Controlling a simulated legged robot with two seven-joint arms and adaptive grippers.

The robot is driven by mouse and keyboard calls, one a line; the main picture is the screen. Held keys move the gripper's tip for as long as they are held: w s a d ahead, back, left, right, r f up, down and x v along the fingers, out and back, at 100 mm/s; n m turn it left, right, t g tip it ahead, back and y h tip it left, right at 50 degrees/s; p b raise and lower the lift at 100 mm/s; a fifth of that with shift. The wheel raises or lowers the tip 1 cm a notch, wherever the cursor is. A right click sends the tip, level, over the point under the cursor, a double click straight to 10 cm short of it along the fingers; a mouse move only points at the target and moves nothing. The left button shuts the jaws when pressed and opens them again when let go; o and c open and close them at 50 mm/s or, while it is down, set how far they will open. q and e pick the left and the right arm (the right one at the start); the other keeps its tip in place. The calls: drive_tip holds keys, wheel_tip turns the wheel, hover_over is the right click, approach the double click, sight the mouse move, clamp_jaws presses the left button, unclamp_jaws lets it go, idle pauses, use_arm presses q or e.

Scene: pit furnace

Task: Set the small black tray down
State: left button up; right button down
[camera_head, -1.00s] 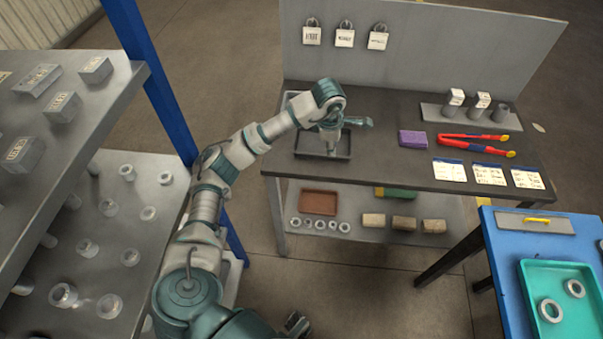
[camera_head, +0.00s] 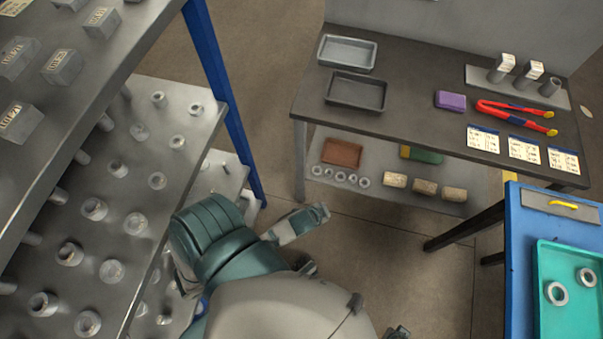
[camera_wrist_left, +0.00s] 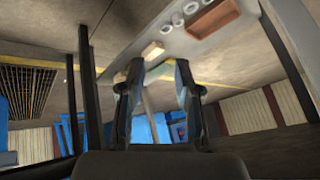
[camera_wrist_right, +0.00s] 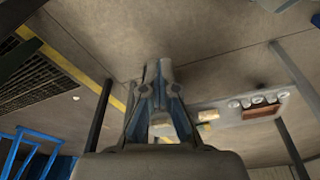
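The small black tray (camera_head: 356,92) lies flat and empty on the dark tabletop (camera_head: 420,75), near its left front edge. A lighter grey tray (camera_head: 347,52) lies just behind it, with a narrow gap between them. My left gripper (camera_wrist_left: 158,68) is open and empty in the left wrist view, with clear space between its fingers. It is away from the black tray, below and in front of the table. My right gripper (camera_wrist_right: 158,65) has its fingertips together with nothing visible between them. Neither gripper touches the black tray.
Right of the trays are a purple block (camera_head: 450,100), red tongs (camera_head: 515,112) and paper cards. The lower shelf holds a brown tray (camera_head: 341,153), rings and cylinders. A blue table (camera_head: 520,260) stands at right, a rack with metal parts (camera_head: 130,185) at left.

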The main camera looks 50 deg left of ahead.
use_arm(q)
drive_tip(key=s+d+f+n+g+h, duration=0.1)
drive_tip(key=s+f+g, duration=0.3)
drive_tip(key=s, duration=0.8)
drive_tip(key=shift+s+d+n+g, duration=0.15)
drive_tip(key=shift+d+n+g, duration=0.15)
drive_tip(key=shift+n+g, duration=0.15)
drive_tip(key=shift+f, duration=0.1)
